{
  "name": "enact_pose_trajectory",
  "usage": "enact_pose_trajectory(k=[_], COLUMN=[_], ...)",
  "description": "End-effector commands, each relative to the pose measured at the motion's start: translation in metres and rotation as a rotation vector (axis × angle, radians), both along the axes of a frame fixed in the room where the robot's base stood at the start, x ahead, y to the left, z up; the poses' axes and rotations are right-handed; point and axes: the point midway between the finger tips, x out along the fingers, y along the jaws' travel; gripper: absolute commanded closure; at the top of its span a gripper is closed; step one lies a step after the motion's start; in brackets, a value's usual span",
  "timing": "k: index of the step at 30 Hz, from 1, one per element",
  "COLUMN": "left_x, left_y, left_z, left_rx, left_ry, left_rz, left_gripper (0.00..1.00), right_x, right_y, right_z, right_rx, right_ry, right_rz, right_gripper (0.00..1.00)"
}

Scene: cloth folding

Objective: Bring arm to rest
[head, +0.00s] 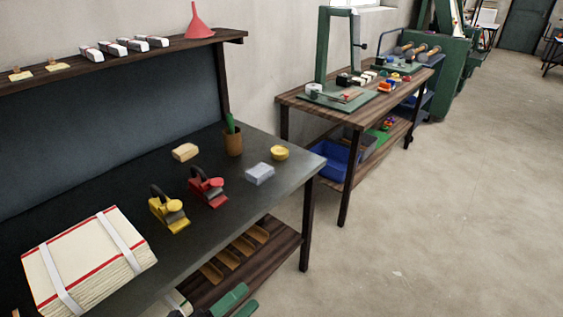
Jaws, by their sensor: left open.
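The rest of that arm is mostly cut off by the frame's bottom edge. My right gripper is not in view. A thick stack of white cloths with red stripes (85,255), bound by pale straps, lies on the bench at the lower left, apart from the gripper.
The bench also holds a yellow tool (170,210), a red tool (208,188), a grey-blue block (260,173), a yellow round tin (279,153) and a brown cup (233,143). A second wooden table (300,100) stands behind. Open floor (440,220) lies at right.

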Motion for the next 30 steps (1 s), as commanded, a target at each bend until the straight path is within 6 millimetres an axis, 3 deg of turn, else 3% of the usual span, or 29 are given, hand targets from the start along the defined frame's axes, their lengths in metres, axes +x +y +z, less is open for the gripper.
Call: enact_pose_trajectory(k=[4,7,12,15,18,21,30], left_x=[-0.018,-0.044,-0.116,-0.156,-0.186,-0.203,-0.208], left_y=[0.043,0.07,0.107,0.118,0.122,0.125,0.125], left_z=[-0.046,-0.088,-0.156,-0.182,-0.197,-0.205,-0.207], left_rx=[-0.288,-0.479,-0.782,-0.912,-1.0,-1.047,-1.065], left_ry=[0.435,0.722,1.157,1.334,1.449,1.511,1.534], left_rz=[0.225,0.383,0.648,0.77,0.853,0.9,0.917], left_gripper=[0.29,0.29,0.29,0.29,0.29,0.29,0.29], right_x=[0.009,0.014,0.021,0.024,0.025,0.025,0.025], right_y=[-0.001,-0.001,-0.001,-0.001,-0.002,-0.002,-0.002], right_z=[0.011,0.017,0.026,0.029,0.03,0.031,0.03], right_rx=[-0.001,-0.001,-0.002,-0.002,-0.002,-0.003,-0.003], right_ry=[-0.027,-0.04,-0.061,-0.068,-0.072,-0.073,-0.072], right_rz=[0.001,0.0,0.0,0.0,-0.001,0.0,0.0], right_gripper=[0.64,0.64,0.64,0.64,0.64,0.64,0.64])
